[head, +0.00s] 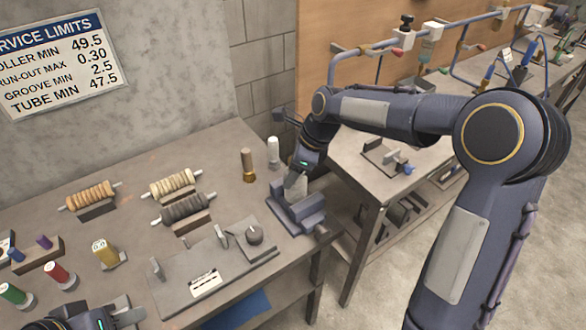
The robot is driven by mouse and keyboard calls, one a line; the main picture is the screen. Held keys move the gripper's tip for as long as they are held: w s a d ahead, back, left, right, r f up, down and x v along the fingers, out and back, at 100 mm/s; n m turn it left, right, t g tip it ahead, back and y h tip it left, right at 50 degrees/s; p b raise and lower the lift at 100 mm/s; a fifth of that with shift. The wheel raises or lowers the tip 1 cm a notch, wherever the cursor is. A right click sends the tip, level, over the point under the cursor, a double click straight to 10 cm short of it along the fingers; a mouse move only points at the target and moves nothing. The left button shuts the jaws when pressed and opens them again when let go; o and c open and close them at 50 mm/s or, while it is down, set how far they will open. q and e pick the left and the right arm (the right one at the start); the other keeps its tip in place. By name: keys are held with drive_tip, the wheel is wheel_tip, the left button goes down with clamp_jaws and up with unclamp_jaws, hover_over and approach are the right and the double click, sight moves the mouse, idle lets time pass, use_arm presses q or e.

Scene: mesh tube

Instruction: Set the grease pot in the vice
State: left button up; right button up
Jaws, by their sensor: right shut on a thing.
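The grey vice (297,214) stands at the right edge of the near bench. My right gripper (296,184) points down just above its jaws. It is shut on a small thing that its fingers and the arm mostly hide. I take this to be the grease pot, but its shape does not show clearly. I cannot tell whether it touches the vice jaws. My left gripper (105,320) is at the bottom left edge, partly cut off, and its opening is unclear.
A brown and brass piece (248,165) and a white piece (273,150) stand just behind the vice. Ribbed rollers (172,184) lie on stands to the left. A flat grey plate (205,275) with a black knob lies in front. A second bench (430,158) stands right.

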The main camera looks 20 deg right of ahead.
drive_tip(key=shift+f+b, duration=0.45)
drive_tip(key=shift+f, duration=0.35)
idle(0.5)
drive_tip(key=o, duration=1.3)
drive_tip(key=shift+c, duration=0.2)
drive_tip(key=v, duration=0.7)
drive_tip(key=shift+d+r, duration=0.1)
drive_tip(key=shift+r, duration=0.3)
drive_tip(key=shift+s+d+r, duration=0.1)
drive_tip(key=shift+s, duration=0.05)
drive_tip(key=s+d+r+n+t, duration=0.1)
drive_tip(key=s+d+n, duration=0.1)
drive_tip(key=s+n, duration=0.4)
drive_tip(key=s+d+r+n+t, duration=0.1)
drive_tip(key=s+d+n, duration=0.1)
drive_tip(key=s+n, duration=0.5)
drive_tip(key=s+f+n, duration=0.3)
drive_tip(key=s+n, duration=0.1)
drive_tip(key=s, duration=0.3)
drive_tip(key=s+f+n+t, duration=0.1)
drive_tip(key=s+f+n, duration=0.2)
drive_tip(key=s, duration=0.3)
drive_tip(key=shift+s+a+n+t, duration=0.25)
drive_tip(key=shift+s+n+t, duration=0.1)
drive_tip(key=shift+n, duration=0.45)
